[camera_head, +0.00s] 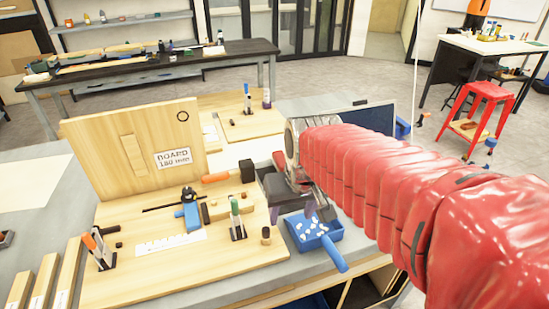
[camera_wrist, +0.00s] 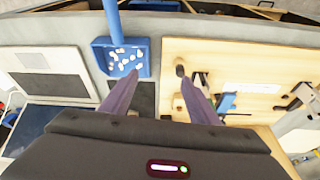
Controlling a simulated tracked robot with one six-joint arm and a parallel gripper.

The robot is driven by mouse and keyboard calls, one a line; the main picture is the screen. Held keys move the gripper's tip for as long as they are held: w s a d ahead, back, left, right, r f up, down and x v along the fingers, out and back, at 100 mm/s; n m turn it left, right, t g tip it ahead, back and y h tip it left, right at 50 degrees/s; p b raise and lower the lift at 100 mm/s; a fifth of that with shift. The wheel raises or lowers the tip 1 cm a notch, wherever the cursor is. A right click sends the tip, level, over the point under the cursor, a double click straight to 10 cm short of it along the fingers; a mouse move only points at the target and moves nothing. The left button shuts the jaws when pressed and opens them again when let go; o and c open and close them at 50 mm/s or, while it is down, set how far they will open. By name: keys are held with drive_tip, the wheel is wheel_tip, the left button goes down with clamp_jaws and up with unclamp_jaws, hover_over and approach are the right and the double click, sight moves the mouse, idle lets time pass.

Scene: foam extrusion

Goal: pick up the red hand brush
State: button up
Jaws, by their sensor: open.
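I cannot make out a red hand brush for certain in either view; my red-sleeved arm hides part of the bench in the head view. An orange-handled tool (camera_head: 216,177) with a black block-like end lies at the back of the wooden board, left of my gripper.
A wooden board (camera_head: 230,262) carries a blue tool (camera_head: 193,217), markers in stands and a small brown cylinder (camera_head: 266,236). An upright wooden panel (camera_head: 88,150) stands behind it. A dark panel (camera_head: 370,119) lies beyond my gripper. A red stool (camera_head: 485,100) stands far right.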

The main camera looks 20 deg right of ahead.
approach(282, 159)
drive_tip(key=s, duration=0.7)
drive_tip(key=shift+n+t, duration=0.6)
drive_tip(key=shift+n, duration=0.1)
drive_tip(key=w+r, duration=0.2)
drive_tip(key=w, duration=0.1)
drive_tip(key=w+r, duration=0.1)
drive_tip(key=w, duration=0.1)
drive_tip(key=shift+f, duration=0.15)
drive_tip(key=x, duration=0.8)
drive_tip(key=shift+f, duration=0.1)
drive_tip(key=shift+w+f, duration=0.1)
drive_tip(key=shift+f, duration=0.1)
drive_tip(key=shift+x, duration=2.5)
drive_tip(key=shift+d, duration=0.1)
